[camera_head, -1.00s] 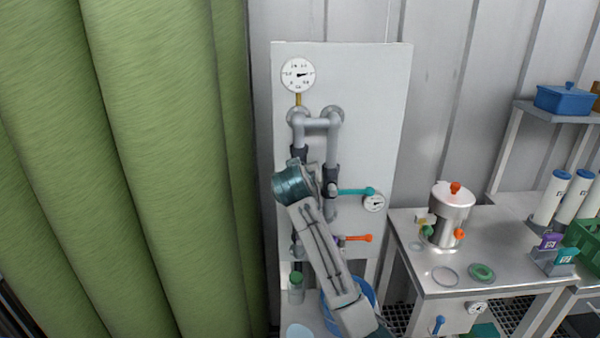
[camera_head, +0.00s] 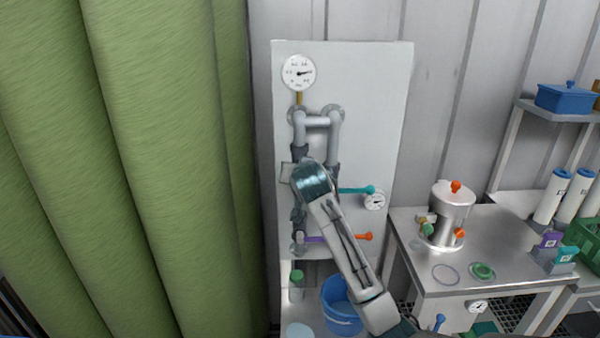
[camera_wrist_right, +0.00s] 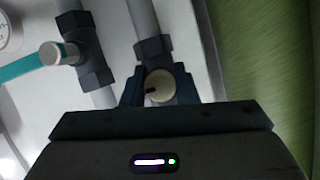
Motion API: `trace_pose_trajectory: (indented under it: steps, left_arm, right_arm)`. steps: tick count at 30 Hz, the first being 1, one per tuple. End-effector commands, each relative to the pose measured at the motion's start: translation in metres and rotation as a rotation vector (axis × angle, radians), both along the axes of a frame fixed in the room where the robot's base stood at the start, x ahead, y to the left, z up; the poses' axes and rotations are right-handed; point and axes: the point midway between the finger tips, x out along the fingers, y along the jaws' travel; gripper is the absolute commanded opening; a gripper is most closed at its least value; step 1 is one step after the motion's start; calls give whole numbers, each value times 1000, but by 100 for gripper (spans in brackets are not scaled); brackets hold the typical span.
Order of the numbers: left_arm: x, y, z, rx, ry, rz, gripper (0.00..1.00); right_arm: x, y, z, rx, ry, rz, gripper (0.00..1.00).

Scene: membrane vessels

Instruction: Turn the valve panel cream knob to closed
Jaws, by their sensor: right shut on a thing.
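The white valve panel (camera_head: 375,100) stands upright against the back wall and carries grey pipes. In the right wrist view the round cream knob (camera_wrist_right: 161,84), with a dark mark on its face, sits on a grey pipe fitting. My right gripper (camera_wrist_right: 158,92) has its two dark fingers on either side of the knob and is shut on it. In the head view my right wrist and forearm cover the knob and the fingertips. My left gripper is in neither current view.
A teal lever (camera_head: 357,190) with a small gauge (camera_head: 374,201) lies just right of my wrist. An orange lever (camera_head: 364,237) and a purple lever (camera_head: 315,239) are lower. A blue bucket (camera_head: 342,318) stands below. A steel table (camera_head: 410,262) is at the right.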

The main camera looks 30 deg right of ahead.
Motion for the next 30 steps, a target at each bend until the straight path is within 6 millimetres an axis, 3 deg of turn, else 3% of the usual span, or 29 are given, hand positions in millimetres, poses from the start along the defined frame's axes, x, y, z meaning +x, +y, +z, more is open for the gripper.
trace_pose_trajectory:
  steps: [8, 9, 12, 23, 30]
  left_arm:
    - [0, 0, 0, 0, -1, 0, 36]
    - [0, 0, 0, 0, -1, 0, 36]
    - [0, 0, 0, 0, -1, 0, 36]
    - [0, 0, -2, 0, -1, 0, 36]
    - [0, 0, -13, 0, -1, 0, 36]
  right_arm:
    - [0, 0, -2, 3, 4, 1, 4]
    - [0, 0, -2, 3, 3, 0, 29]
    - [0, 0, -2, 2, 3, 1, 48]
    - [-4, 2, 1, 0, -1, 1, 49]
    - [-36, 19, 14, 0, -3, 2, 49]
